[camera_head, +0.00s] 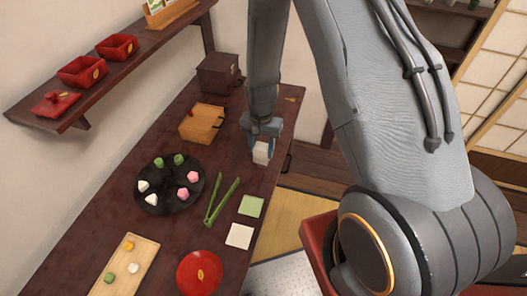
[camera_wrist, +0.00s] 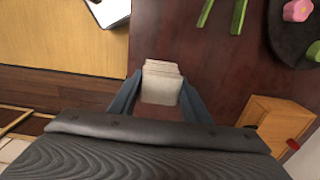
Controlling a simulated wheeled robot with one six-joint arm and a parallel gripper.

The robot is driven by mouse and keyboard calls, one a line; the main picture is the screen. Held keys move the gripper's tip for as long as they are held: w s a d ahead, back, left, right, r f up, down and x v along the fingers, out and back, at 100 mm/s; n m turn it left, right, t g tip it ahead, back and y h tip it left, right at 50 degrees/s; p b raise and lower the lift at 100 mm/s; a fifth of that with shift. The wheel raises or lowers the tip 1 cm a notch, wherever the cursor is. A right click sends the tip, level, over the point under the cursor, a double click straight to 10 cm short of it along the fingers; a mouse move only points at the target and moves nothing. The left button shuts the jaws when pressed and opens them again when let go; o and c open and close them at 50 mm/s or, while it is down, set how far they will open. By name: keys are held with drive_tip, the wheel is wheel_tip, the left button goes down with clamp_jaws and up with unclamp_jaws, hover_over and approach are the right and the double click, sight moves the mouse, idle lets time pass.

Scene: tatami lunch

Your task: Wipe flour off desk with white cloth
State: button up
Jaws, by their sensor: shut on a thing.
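The white cloth (camera_head: 261,154) is a small folded pad at the right edge of the dark red-brown desk (camera_head: 215,262). In the wrist view the cloth (camera_wrist: 161,84) shows stacked layers between two blue-grey fingers. My gripper (camera_head: 262,143) is shut on it from both sides, pointing down. The cloth is at or just above the desk top; I cannot tell whether it touches. The desk also shows in the wrist view (camera_wrist: 225,60). I cannot make out any flour on the visible desk; the area under the cloth and gripper is hidden.
A wooden box (camera_head: 201,123) and a dark box (camera_head: 219,74) stand behind. Left are a black plate (camera_head: 169,203) of sweets and green tongs (camera_head: 222,201). Nearer are green (camera_head: 251,206) and white (camera_head: 240,236) squares, a red dish (camera_head: 200,272) and a wooden tray (camera_head: 116,256).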

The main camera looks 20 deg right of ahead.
sight(262, 147)
drive_tip(key=shift+r+p, duration=1)
drive_tip(key=shift+r, duration=0.9)
